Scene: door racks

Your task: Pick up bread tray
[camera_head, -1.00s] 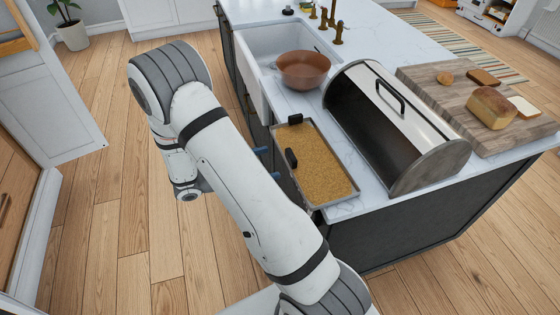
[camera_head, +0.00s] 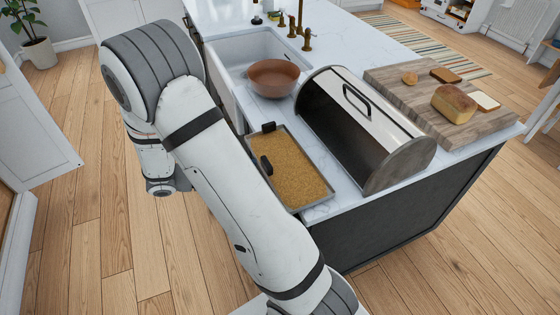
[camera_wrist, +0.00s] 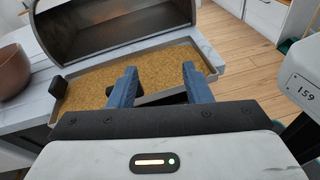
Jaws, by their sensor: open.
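The bread tray (camera_head: 318,205) is a shallow metal tray with a tan, crumb-like surface and black handles. It lies flat on the counter's near edge, left of the bread box. It also shows in the wrist view (camera_wrist: 188,42), with one black handle at its left end. My gripper (camera_wrist: 160,88) is open. Its two blue fingers point toward the tray's near long side and overlap its rim in the picture. I cannot tell whether they touch it. A dark piece shows between the fingers, partly hidden. In the head view my arm hides the gripper.
The bread box (camera_head: 365,130) stands right beside the tray, its open front facing it. A brown bowl (camera_head: 272,78) sits by the sink (camera_head: 232,45). A cutting board (camera_head: 400,92) with bread lies behind the box. The wooden floor (camera_head: 80,235) left of the island is clear.

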